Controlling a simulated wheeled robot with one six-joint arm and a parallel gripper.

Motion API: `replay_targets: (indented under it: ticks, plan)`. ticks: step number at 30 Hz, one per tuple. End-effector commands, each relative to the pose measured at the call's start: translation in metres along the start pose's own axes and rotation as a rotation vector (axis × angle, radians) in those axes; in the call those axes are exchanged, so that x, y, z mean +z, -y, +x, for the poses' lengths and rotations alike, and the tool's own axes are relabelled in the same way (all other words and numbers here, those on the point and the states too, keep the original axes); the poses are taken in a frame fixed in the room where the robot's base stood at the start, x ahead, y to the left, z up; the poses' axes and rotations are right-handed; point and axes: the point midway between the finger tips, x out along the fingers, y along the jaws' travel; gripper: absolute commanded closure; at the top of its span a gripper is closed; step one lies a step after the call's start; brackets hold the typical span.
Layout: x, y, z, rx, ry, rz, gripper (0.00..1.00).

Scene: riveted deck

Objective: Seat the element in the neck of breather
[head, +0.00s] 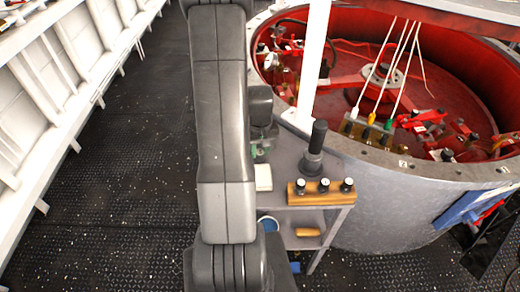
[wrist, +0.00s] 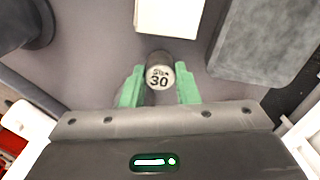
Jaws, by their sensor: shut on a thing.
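My gripper (wrist: 159,88) has green fingers on both sides of a short dark cylinder, the element (wrist: 160,74). The element's pale round end faces the wrist camera and carries dark lettering with "30". In the head view my gripper (head: 260,152) is mostly hidden behind my arm, over the grey bench beside the drum, and the element cannot be made out. A dark upright post on a wider round base (head: 314,158) stands to the right of my gripper. It may be the breather, but I cannot tell. Its round base shows top left in the wrist view (wrist: 30,22).
A white block (head: 263,177) lies on the bench near my gripper. A wooden rack (head: 320,192) with three black knobs stands at the bench's front edge. A large open drum (head: 380,185) with red insides and a white post (head: 313,70) stand close by.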

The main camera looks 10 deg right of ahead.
Motion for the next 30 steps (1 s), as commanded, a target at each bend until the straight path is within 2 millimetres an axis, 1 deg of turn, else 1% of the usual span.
replay_targets:
  ticks: [3,10,14,15,17,18,26,30]
  plan:
    - [-0.0001,0.0000,0.0040,0.000,-0.001,0.000,0.97]
    - [-0.0002,0.0000,0.0045,0.000,-0.002,0.000,0.97]
    - [-0.0002,0.0000,0.0093,0.000,-0.002,0.000,0.97]
    - [-0.0002,0.0000,0.0072,0.000,-0.002,0.000,0.64]
    - [-0.0002,0.0000,0.0070,0.000,-0.001,0.000,0.52]
    - [-0.0002,-0.0001,0.0070,0.000,-0.001,0.000,0.50]
    - [-0.0002,0.0000,0.0063,0.000,-0.001,0.000,0.50]
    - [-0.0006,-0.0001,0.0005,0.001,-0.003,0.000,0.50]
